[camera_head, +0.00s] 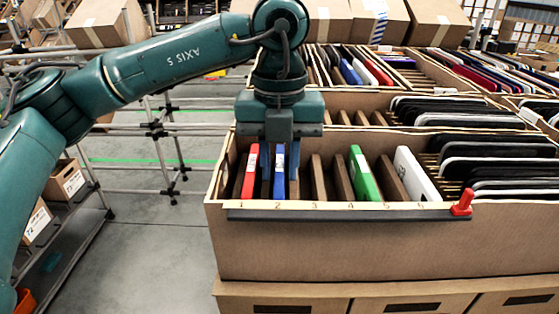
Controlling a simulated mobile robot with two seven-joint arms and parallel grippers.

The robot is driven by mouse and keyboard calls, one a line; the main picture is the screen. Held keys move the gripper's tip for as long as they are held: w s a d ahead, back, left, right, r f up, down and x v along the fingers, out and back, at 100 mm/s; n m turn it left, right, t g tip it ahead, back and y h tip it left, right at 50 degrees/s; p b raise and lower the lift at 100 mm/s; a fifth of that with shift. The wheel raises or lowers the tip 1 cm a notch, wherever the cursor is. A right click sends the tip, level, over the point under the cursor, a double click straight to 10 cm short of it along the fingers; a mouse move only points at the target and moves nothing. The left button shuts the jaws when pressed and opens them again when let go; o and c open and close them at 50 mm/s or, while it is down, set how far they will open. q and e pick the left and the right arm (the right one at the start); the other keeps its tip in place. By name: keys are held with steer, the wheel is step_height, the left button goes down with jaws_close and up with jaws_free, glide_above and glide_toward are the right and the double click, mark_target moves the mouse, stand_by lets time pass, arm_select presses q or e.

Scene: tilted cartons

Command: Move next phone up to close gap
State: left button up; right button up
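The front carton (340,245) has a row of slots marked 1 to 6 between brown dividers. A red phone (250,174) leans in slot 1 and a blue phone (279,176) stands near mark 2. A green phone (364,176) leans near marks 4 and 5, and a white phone (414,175) leans near mark 6. The space around mark 3 shows only dividers. My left gripper (279,165) points down into the carton, its fingers either side of the blue phone. Whether they press on it is unclear. My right gripper is out of view.
A dark strip (340,215) runs along the carton's front edge, with a red slider (462,203) at its right end. Dark phones (497,148) are packed to the right. More phone-filled cartons stand behind. A metal rail frame and open floor lie left.

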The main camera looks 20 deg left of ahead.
arm_select(q)
steer(key=shift+o, duration=1.4)
steer(key=shift+r, duration=0.25)
step_height(320, 180, up, 13)
steer(key=p, duration=0.1)
steer(key=shift+f, duration=0.15)
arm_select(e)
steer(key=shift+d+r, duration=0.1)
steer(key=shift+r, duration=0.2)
